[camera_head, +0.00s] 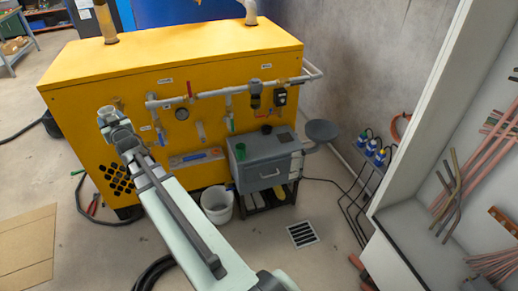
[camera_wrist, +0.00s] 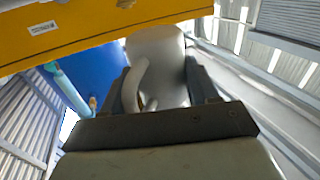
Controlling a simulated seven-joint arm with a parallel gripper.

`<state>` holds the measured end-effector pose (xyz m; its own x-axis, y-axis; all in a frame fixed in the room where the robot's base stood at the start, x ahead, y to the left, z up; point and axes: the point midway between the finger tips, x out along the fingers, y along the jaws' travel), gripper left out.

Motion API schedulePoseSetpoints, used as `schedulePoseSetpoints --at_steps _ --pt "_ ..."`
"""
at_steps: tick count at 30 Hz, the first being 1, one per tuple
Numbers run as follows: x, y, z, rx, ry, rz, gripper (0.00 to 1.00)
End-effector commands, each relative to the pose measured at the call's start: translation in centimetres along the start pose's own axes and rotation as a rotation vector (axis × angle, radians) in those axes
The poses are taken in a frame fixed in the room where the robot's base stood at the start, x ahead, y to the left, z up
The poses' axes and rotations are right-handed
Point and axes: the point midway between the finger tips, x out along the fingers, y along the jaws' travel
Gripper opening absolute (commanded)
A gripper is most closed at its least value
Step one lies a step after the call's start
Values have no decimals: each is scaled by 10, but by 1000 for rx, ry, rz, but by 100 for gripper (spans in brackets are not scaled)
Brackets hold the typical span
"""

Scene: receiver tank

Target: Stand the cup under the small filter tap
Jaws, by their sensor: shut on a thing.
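A pale grey cup (camera_wrist: 165,55) with a curved handle sits between the two dark fingers of my gripper (camera_wrist: 158,92) in the wrist view. My gripper is shut on it. In the head view my gripper (camera_head: 112,121) is at the left part of the yellow machine's front, and the cup is small and hard to make out there. The small filter (camera_head: 255,96) hangs from the grey pipe on the machine's right side, well to the right of my gripper. Its tap is too small to make out clearly.
A gauge (camera_head: 182,114) and pipework (camera_head: 215,93) project from the yellow machine (camera_head: 170,55). An open cabinet stands right.

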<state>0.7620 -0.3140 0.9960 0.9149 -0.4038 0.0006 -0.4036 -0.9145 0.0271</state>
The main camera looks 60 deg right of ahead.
Motion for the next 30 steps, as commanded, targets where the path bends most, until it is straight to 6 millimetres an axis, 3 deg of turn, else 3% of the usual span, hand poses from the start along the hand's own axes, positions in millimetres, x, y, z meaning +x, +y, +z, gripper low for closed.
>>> schedulePoseSetpoints --at_steps 14,20,30 --pt "4 80 33 0 -5 103 28" --pt "4 143 61 1 -8 182 28" --pt "-13 272 123 1 -12 344 28"
